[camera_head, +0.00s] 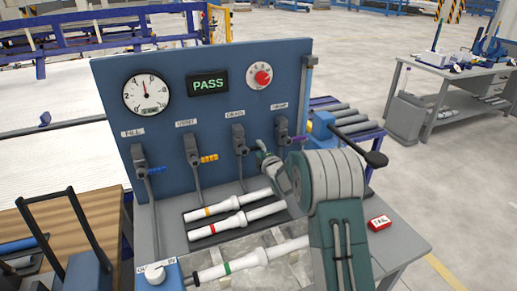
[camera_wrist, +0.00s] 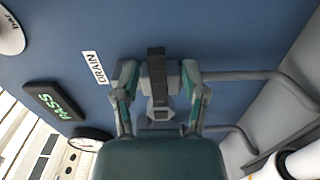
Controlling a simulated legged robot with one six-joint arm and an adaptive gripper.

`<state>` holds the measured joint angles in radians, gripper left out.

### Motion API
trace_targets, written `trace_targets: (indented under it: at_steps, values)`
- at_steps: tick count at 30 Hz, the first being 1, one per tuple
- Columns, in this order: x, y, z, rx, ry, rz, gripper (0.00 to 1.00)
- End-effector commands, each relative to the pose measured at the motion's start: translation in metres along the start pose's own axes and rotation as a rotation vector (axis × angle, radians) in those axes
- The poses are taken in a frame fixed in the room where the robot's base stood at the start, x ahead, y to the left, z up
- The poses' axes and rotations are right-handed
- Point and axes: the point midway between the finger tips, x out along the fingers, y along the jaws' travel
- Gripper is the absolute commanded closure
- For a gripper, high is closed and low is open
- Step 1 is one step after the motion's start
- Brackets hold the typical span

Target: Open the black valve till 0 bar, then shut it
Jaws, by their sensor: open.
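The black valve handle (camera_wrist: 156,62) lies between the two fingers of my gripper (camera_wrist: 158,80) in the wrist view, under the DRAIN label (camera_wrist: 94,67). The fingers stand apart on either side of it; contact is not clear. In the head view my gripper (camera_head: 264,150) is at the DRAIN valve (camera_head: 239,143) on the blue panel, and my arm hides its handle. A display (camera_head: 208,85) reads PASS in green.
Beside it are valves with blue (camera_head: 156,170), yellow (camera_head: 208,158) and purple (camera_head: 299,138) handles. A red knob (camera_head: 263,77) is above. White pipes with orange (camera_head: 214,210), red (camera_head: 215,228) and green (camera_head: 240,264) bands lie below.

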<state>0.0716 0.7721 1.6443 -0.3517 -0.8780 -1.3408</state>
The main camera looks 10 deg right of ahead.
Motion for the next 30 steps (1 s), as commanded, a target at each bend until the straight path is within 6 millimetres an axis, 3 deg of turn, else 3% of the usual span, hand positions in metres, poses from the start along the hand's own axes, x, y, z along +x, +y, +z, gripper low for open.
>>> trace_targets:
  at_steps: [4,13,14,17,30]
  values:
    - [0.01,0.0,0.0,0.0,0.0,0.0,0.44]
    - [0.012,0.0,0.0,0.0,0.0,0.0,0.44]
    - [0.012,0.0,0.0,0.0,0.0,0.0,0.53]
    - [0.012,0.0,0.0,0.0,0.0,0.0,0.98]
    - [0.018,-0.001,0.001,-0.023,-0.001,-0.004,1.0]
